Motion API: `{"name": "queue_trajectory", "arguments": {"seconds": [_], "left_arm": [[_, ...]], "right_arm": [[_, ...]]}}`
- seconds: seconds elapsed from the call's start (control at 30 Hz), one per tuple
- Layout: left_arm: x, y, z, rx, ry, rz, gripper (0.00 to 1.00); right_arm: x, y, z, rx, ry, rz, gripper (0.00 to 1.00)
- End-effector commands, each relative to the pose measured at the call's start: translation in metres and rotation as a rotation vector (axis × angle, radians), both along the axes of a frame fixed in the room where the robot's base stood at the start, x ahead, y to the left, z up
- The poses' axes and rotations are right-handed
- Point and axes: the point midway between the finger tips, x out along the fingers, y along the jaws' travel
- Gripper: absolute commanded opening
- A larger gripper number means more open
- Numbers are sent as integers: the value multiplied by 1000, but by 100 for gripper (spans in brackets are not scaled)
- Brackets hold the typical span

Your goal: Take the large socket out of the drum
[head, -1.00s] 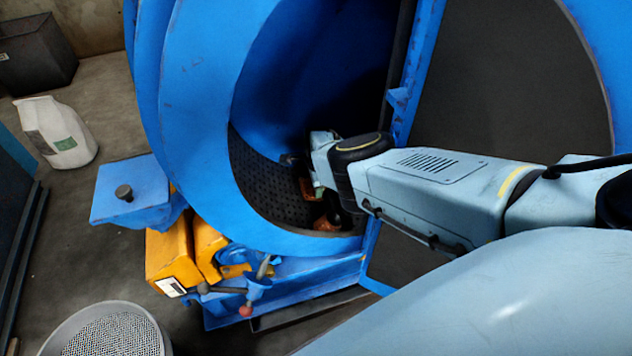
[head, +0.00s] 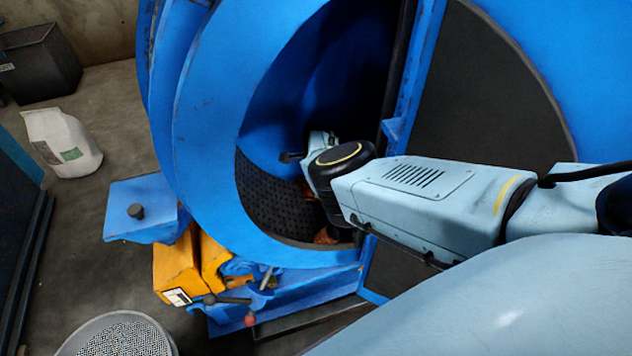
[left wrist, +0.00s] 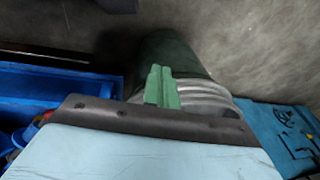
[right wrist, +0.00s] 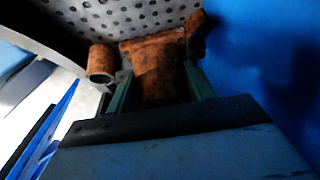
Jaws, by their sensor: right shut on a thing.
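A large rusty brown fitting, which looks like the large socket (right wrist: 160,85), is between the green fingers of my right gripper (right wrist: 162,92) in the right wrist view. The gripper is shut on it, inside the blue drum (head: 205,130). Its wider end lies towards the drum's perforated dark lining (right wrist: 125,14). In the head view my right wrist hides the fingers and most of the held piece. My left gripper (left wrist: 161,88) is outside the drum, with its green fingers together and nothing visible between them.
A smaller rusty hollow cylinder (right wrist: 101,62) lies left of the held piece, and another rusty piece (right wrist: 196,30) shows at its upper right. The drum's opening rim surrounds my right arm. A round perforated basket (head: 88,330) and a white jug (head: 62,142) stand on the floor outside.

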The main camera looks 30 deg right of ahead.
Motion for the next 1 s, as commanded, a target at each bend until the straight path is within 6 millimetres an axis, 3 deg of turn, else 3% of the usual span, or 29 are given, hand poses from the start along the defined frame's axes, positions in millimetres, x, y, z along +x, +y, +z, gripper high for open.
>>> {"name": "queue_trajectory", "arguments": {"seconds": [0.57,1.0], "left_arm": [[-2,0,-1,0,2,-2,0],[-2,0,16,0,2,-1,0]], "right_arm": [[2,-1,6,-2,-5,-1,0],[8,-2,34,-3,-5,-1,0]]}}
